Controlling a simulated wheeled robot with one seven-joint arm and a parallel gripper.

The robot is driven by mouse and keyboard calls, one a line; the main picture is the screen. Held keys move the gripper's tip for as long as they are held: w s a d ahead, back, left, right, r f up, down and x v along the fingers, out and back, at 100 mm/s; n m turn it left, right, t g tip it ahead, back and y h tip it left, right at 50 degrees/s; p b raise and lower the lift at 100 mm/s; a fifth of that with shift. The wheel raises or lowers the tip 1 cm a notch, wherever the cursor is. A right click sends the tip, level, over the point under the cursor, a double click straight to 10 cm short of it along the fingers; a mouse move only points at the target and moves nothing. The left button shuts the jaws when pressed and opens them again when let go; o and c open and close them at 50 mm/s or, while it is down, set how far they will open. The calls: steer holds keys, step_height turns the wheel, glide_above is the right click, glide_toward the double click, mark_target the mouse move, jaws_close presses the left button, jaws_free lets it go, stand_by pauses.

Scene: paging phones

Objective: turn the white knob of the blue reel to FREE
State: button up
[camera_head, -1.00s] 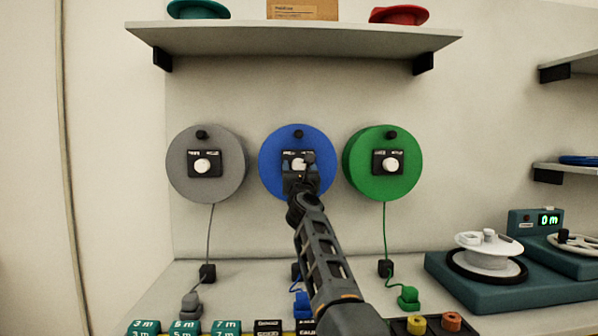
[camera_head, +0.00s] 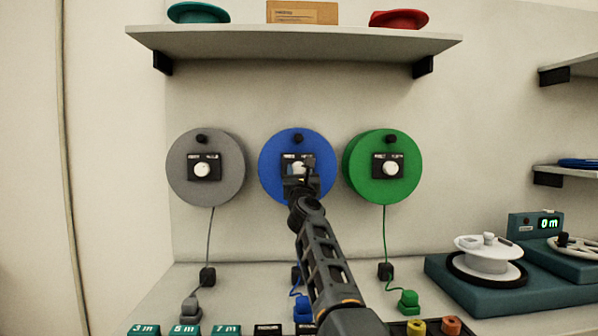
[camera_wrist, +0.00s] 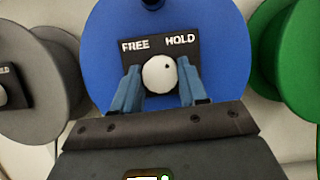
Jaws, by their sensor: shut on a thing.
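The blue reel (camera_head: 276,189) hangs on the wall between a grey and a green reel. On its face is a black plate (camera_wrist: 190,54) marked FREE at left and HOLD at right. Its white knob (camera_wrist: 158,75) shows fully in the wrist view; a small dark dot on it lies at the upper right, toward HOLD. My gripper (camera_wrist: 157,84) has its two blue fingers on the left and right sides of the knob and is shut on it. In the head view my gripper (camera_head: 299,182) covers the plate's lower part and much of the knob.
The grey reel (camera_head: 232,186) and green reel (camera_head: 412,170) stand close on either side, each with its own white knob. A shelf (camera_head: 290,43) runs above. Below, the counter (camera_head: 240,290) holds plugs, labelled blocks and a teal device (camera_head: 455,285) at right.

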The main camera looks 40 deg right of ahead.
steer(key=shift+d+r+n+t+y+p, duration=0.1)
steer(key=shift+n+t+y+p, duration=0.2)
steer(key=shift+n+y+p, duration=0.75)
steer(key=shift+d+n+t+y+p, duration=0.1)
steer(key=shift+n+t+y+p, duration=0.3)
steer(key=shift+n+p, duration=1.25)
steer(key=shift+r+n+y+p, duration=0.15)
steer(key=shift+n+y+p, duration=0.45)
steer(key=shift+n, duration=0.6)
steer(key=n+y+p, duration=0.2)
steer(key=n+p, duration=0.1)
steer(key=n, duration=0.1)
steer(key=shift+s+n+p, duration=0.1)
steer(key=shift+n+p, duration=0.3)
steer(key=n+y+p, duration=0.1)
steer(key=n, duration=0.1)
steer(key=n+g+y+p, duration=0.1)
steer(key=n+p, duration=0.1)
steer(key=n, duration=0.1)
steer(key=shift+p, duration=0.3)
steer(key=shift+n+g+y+p, duration=0.25)
steer(key=shift+n+g+p, duration=0.3)
steer(key=shift+n, duration=0.5)
steer(key=shift+n+g+y+p, duration=0.2)
steer(key=shift+n+g+p, duration=0.15)
steer(key=shift+n+p, duration=0.55)
steer(key=shift+n, duration=0.25)
steer(key=o, duration=1.1)
steer(key=shift+c, duration=0.2)
steer(key=shift+s, duration=0.1)
